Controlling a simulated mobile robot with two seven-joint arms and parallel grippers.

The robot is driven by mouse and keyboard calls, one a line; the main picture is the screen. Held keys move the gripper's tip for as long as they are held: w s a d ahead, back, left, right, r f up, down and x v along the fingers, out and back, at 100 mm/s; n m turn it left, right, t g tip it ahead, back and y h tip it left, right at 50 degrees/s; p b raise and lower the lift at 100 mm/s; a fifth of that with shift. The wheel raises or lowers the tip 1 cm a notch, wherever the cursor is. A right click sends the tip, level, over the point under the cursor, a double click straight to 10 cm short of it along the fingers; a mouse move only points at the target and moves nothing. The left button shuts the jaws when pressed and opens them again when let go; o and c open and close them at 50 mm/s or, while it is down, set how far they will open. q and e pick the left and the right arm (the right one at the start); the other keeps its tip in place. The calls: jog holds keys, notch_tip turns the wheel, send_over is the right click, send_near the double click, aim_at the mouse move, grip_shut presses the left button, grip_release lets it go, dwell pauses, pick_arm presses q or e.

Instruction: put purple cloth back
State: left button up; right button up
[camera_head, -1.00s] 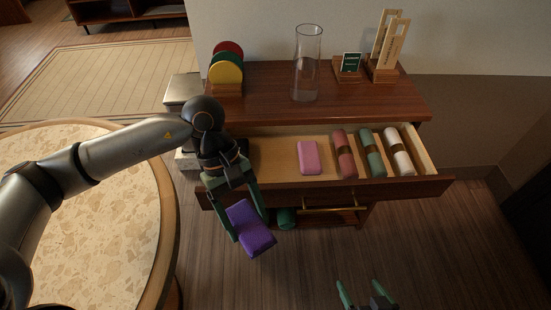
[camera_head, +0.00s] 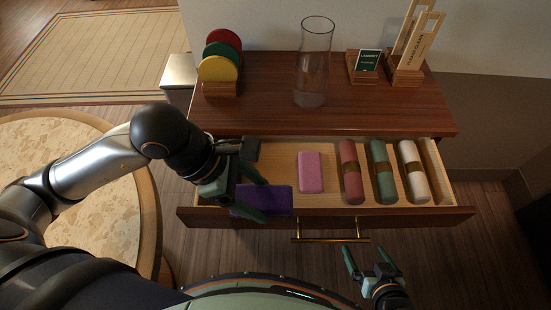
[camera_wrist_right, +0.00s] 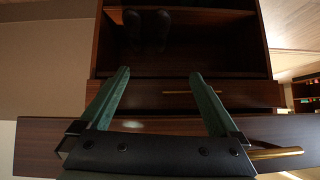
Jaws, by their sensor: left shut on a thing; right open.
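The purple cloth (camera_head: 270,198) is a flat folded block at the left front of the open drawer (camera_head: 360,213) in the head view. My left gripper (camera_head: 252,195) is shut on it, and the fingers and wrist hide part of it. Its lower edge overlaps the drawer's front rim in the picture; I cannot tell whether it touches the drawer floor. My right gripper (camera_head: 371,258) is open and empty in front of the drawer, near the brass handle (camera_head: 330,239). Its two spread green fingers also show in the right wrist view (camera_wrist_right: 159,75).
In the drawer lie a pink folded cloth (camera_head: 311,172) and red (camera_head: 351,170), green (camera_head: 382,170) and white (camera_head: 413,170) rolls. A glass vase (camera_head: 313,65), coloured discs (camera_head: 220,60) and wooden signs stand on the cabinet top. A round table (camera_head: 110,225) is at left.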

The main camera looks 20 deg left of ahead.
pick_arm(q)
jog(key=w+f+b, duration=0.1)
jog(key=b, duration=0.3)
jog(key=shift+w+a+f, duration=0.1)
jog(key=shift+w+f, duration=0.2)
jog(key=shift+w, duration=0.05)
jog(key=w+a+f, duration=0.1)
jog(key=w+f, duration=0.1)
jog(key=w, duration=0.5)
send_over(276, 175)
jog(key=s+a, duration=0.1)
jog(key=a, duration=0.1)
jog(key=f, duration=0.5)
jog(key=shift+s+d+f+b, duration=0.1)
jog(key=shift+d+f+b, duration=0.1)
jog(key=shift+b, duration=0.1)
jog(key=shift+w+f, duration=0.3)
jog(key=shift+f, duration=0.05)
jog(key=shift+w+a+f, duration=0.1)
jog(key=shift+f, duration=1.5)
pick_arm(e)
jog(key=shift+s+a+f, duration=0.15)
jog(key=shift+s+f, duration=0.05)
jog(key=shift+f, duration=0.85)
jog(key=shift+s+a+f, duration=0.1)
jog(key=shift+s+f, duration=0.05)
jog(key=shift+f, duration=0.9)
